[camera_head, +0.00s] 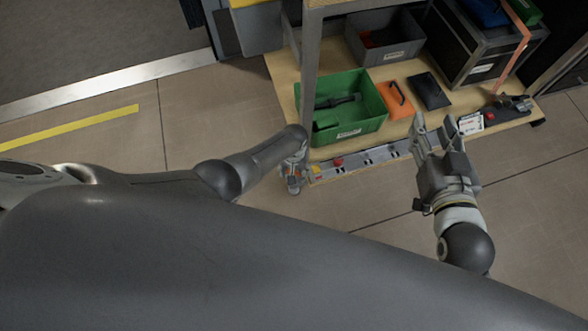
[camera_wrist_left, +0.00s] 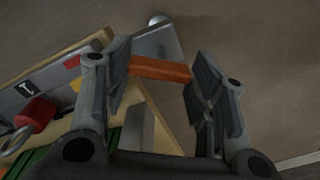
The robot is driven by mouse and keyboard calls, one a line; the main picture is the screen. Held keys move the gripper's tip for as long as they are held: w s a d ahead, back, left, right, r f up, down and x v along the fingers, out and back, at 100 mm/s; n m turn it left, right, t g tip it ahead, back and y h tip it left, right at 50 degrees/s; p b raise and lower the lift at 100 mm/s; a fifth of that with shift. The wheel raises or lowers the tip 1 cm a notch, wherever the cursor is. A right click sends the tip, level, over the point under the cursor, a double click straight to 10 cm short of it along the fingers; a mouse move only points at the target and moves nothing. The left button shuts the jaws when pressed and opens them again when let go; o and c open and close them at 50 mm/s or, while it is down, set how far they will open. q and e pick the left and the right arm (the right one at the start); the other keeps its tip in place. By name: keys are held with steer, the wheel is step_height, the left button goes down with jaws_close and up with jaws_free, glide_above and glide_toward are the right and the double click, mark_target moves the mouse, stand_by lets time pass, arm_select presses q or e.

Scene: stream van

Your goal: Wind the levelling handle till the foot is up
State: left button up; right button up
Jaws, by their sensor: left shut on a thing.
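The levelling handle shows in the left wrist view as an orange bar (camera_wrist_left: 160,72) spanning my left fingers. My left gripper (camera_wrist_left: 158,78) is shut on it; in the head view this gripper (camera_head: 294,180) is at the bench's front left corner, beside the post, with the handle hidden. A grey metal part (camera_wrist_left: 157,42) with a rounded end lies just beyond the bar; I cannot tell whether it belongs to the foot. The foot is not clearly seen. My right gripper (camera_head: 435,128) is open and empty, in front of the bench's right part.
The wooden bench (camera_head: 285,84) carries a green crate (camera_head: 365,115), a grey crate (camera_head: 402,50), an orange item (camera_head: 395,99) and a black case (camera_head: 480,45). A metal post (camera_head: 309,75) rises at its left. A red knob (camera_head: 338,162) sits on the front rail. Floor at left is clear.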

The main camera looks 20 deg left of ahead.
mark_target(295, 172)
arm_select(q)
steer(key=o, duration=1)
steer(key=shift+r, duration=0.2)
steer(key=shift+r, duration=5.8)
steer(key=shift+d, duration=0.1)
